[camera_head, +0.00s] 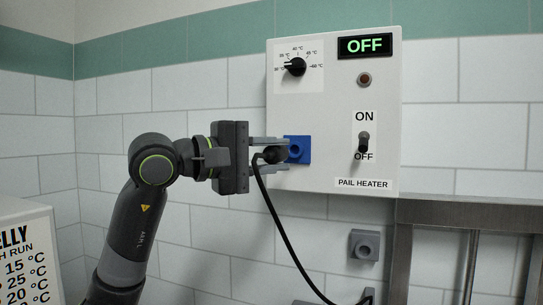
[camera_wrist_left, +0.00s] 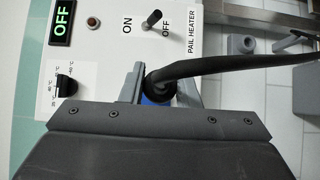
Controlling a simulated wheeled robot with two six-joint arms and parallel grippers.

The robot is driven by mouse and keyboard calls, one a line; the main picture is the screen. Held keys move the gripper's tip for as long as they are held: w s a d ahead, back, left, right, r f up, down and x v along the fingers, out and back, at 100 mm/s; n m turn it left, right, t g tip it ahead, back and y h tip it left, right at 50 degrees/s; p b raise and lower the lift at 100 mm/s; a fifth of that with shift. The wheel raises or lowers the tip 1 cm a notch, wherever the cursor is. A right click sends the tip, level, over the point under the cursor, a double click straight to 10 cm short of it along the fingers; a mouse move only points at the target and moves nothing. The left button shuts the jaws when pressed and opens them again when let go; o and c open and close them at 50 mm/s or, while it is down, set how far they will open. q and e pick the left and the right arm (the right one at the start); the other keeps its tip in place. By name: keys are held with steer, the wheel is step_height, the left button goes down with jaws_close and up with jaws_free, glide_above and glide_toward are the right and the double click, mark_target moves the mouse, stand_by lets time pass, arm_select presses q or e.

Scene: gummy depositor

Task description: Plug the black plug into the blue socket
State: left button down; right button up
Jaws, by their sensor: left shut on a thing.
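The blue socket (camera_head: 303,144) is on the lower left of the white pail heater box; a small part of the blue socket (camera_wrist_left: 152,100) shows in the left wrist view. My left gripper (camera_head: 280,153) is shut on the black plug (camera_head: 271,154), right in front of the socket. In the left wrist view the black plug (camera_wrist_left: 160,84) covers most of the socket. Whether the plug's front end is inside the socket or just short of it is hidden. A black cord (camera_head: 277,218) hangs from the plug down to the right. My right gripper is not in view.
The pail heater box (camera_head: 335,105) carries a dial (camera_head: 295,66), a display reading OFF (camera_head: 365,46) and a toggle switch (camera_head: 364,143). A grey socket (camera_head: 364,245) is on the wall below. A metal frame (camera_head: 460,212) stands at lower right.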

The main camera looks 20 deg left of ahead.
mark_target(288, 152)
arm_select(q)
steer(key=w+p, duration=0.1)
steer(key=w, duration=0.2)
steer(key=shift+w+d, duration=0.1)
steer(key=shift+w, duration=0.3)
steer(key=shift+w+p, duration=0.35)
steer(key=shift+w, duration=0.5)
steer(key=shift+w, duration=0.15)
steer(key=shift+w+p, duration=0.5)
steer(key=shift+w, duration=0.7)
steer(key=c, duration=1)
jaws_free()
